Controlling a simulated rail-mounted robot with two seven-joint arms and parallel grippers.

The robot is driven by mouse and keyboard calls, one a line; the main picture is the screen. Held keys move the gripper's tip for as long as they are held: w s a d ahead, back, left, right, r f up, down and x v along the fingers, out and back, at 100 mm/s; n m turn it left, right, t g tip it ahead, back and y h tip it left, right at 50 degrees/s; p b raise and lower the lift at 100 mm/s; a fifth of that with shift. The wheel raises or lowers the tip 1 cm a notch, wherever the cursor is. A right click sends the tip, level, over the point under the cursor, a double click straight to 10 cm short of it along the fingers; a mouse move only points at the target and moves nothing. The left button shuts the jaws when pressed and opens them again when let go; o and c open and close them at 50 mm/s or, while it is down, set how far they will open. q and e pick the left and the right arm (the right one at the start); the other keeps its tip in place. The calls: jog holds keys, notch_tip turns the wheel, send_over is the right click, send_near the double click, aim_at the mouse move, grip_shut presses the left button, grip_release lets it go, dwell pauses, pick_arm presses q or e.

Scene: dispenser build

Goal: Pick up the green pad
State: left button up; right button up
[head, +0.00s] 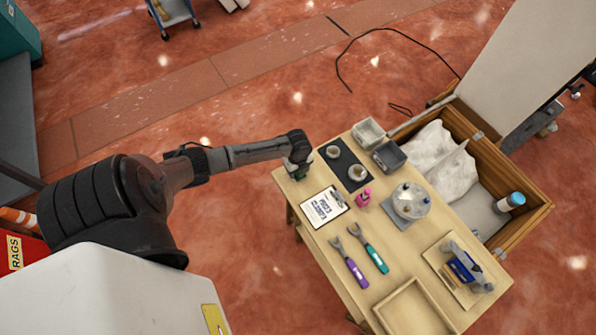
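My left gripper (297,163) is over the far left corner of the wooden table (290,192), pointing down. A small dark green patch, which looks like the green pad (299,175), shows right at its fingertips. The gripper and wrist hide most of it. I cannot tell whether the fingers are closed on it or only around or above it. My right gripper is out of view.
Beside the gripper are a dark mat (345,176) with two round cups and a clipboard (323,207). Grey bins (388,156), a pink item (364,197), purple (350,262) and teal (371,252) tools, a domed device (410,201) and an empty wooden tray (402,311) stand farther right.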

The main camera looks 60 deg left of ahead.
pick_arm(q)
jog(key=c, duration=1)
jog(key=shift+r, duration=0.15)
jog(key=shift+r, duration=0.6)
notch_tip(320, 180, up, 3)
jog(key=shift+f+p, duration=0.1)
jog(key=shift+p, duration=0.4)
jog(key=w+d+r, duration=0.2)
jog(key=w, duration=0.1)
jog(key=w+d+r, duration=0.2)
jog(key=d, duration=0.1)
jog(key=w+d+r, duration=0.2)
jog(key=w, duration=0.1)
jog(key=shift+w+d+r, duration=0.3)
jog(key=shift+d+r, duration=0.05)
jog(key=shift+d, duration=0.05)
